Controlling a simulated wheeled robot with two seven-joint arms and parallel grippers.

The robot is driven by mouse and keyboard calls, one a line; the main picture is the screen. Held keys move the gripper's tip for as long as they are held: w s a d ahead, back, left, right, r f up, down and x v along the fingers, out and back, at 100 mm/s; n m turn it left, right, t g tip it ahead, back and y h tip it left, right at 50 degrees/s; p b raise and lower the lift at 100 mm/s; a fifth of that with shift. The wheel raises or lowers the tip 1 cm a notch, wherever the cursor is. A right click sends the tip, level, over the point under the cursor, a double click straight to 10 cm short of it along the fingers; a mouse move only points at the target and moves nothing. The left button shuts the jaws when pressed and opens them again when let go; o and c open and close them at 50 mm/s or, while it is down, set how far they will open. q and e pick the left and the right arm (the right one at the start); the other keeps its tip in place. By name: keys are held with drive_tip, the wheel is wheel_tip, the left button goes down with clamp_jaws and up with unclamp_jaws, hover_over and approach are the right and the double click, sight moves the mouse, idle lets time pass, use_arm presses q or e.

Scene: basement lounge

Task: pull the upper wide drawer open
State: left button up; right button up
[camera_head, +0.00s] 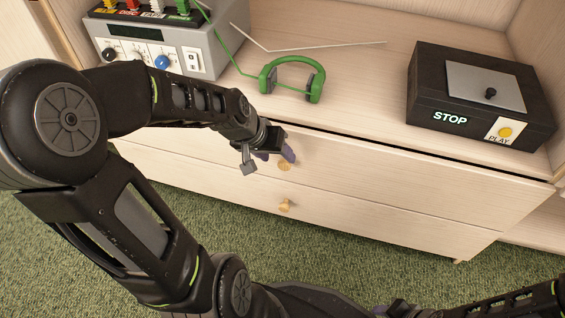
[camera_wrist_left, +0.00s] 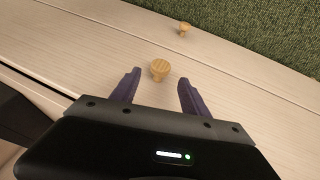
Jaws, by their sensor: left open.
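The upper wide drawer (camera_head: 375,185) is a pale wood front below the cabinet top, with a dark gap along its top edge. Its round wooden knob (camera_head: 284,166) is just below my left gripper (camera_head: 276,156). In the left wrist view, that knob (camera_wrist_left: 159,69) stands between and slightly beyond the open purple fingertips of the left gripper (camera_wrist_left: 158,80); I see no contact. The lower drawer (camera_head: 340,222) has a similar knob (camera_head: 286,205), which also shows in the wrist view (camera_wrist_left: 184,28). My right gripper cannot be made out.
On the cabinet top (camera_head: 345,60) are a grey control box (camera_head: 190,45), green headphones (camera_head: 290,78) and a black box marked STOP and PLAY (camera_head: 480,95). Green carpet (camera_head: 370,265) lies clear before the drawers. Part of another dark arm shows at bottom right.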

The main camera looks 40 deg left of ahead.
sight(282, 161)
use_arm(q)
drive_tip(key=b+x, duration=0.1)
drive_tip(key=x, duration=0.3)
drive_tip(key=shift+w+f+b, duration=0.15)
drive_tip(key=shift+f+b, duration=0.15)
drive_tip(key=shift+c, duration=0.2)
clamp_jaws()
idle(0.9)
